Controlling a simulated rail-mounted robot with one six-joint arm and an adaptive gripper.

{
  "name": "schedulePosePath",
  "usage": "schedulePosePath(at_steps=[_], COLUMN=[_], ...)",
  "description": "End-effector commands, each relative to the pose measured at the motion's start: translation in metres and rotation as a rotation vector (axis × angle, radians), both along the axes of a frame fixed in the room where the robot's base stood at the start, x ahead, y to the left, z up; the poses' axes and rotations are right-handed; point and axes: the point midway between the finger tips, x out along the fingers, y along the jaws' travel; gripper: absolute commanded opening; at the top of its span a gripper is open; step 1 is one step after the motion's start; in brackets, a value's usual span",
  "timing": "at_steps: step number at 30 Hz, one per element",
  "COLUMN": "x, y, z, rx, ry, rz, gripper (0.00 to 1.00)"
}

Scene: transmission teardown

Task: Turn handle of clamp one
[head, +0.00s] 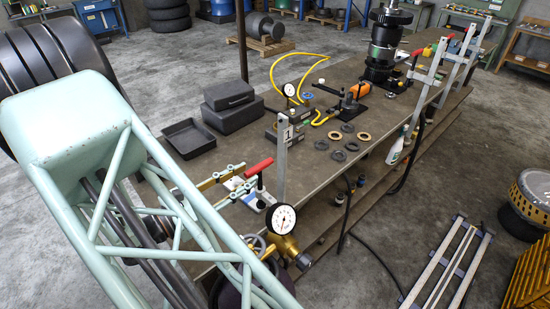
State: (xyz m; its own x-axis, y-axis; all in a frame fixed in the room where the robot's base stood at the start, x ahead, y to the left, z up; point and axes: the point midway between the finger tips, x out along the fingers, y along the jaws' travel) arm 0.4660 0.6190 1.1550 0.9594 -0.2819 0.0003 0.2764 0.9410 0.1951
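The near red handle (259,167) stands out beside an upright silver bar (282,160) at the bench's near edge. The far red handle (427,52) is beside a tilted silver bar (431,85) at the right-hand edge of the bench. Another silver bar (461,60) leans behind it. My gripper is not seen in this view, and nothing is seen touching either handle.
The bench (325,170) carries black boxes (229,105), an empty black tray (188,139), several loose rings (338,155), a yellow hose (286,58) and a tall black gear stack (383,50). A dial gauge (281,219) is in front. Pale green tubes block the left foreground.

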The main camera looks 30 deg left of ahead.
Motion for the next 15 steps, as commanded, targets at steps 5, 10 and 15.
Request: schedulePosePath(at_steps=[5, 10, 15], x=[0.015, 0.033, 0.052], y=[-0.005, -0.011, -0.016], z=[0.001, 0.001, 0.001], rx=[-0.001, -0.001, 0.0], ry=[0.001, 0.0, -0.001], rz=[-0.002, -0.002, -0.002], gripper=[0.26, 0.26, 0.26])
